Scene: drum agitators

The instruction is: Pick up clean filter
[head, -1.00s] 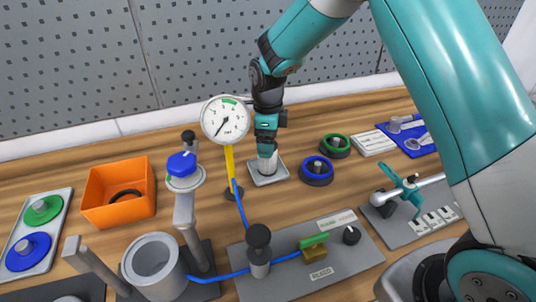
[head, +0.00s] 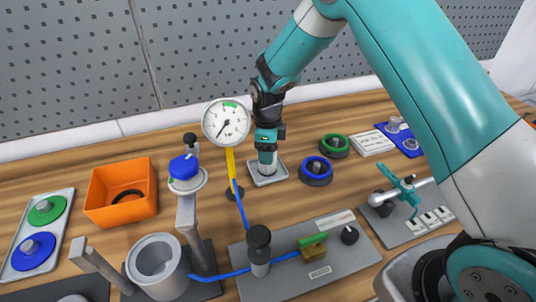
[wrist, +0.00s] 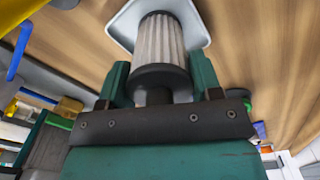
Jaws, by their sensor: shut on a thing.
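The clean filter (wrist: 160,42) is a white pleated cylinder with a dark end cap. In the wrist view it is upright at or just above a light square tray (wrist: 125,24). My gripper (wrist: 160,92) is shut on the dark cap end, with a green finger on each side. In the head view my gripper (head: 267,158) points straight down over the same tray (head: 268,178), and the filter's lower part (head: 267,170) shows small beneath it. I cannot tell whether the filter touches the tray.
A pressure gauge (head: 226,121) on a yellow stem stands just left of my arm. Blue-ringed (head: 316,171) and green-ringed (head: 334,146) parts lie to the right. An orange bin (head: 121,190) holds a dark ring. A grey cup (head: 154,259) and a valve panel (head: 310,262) are in front.

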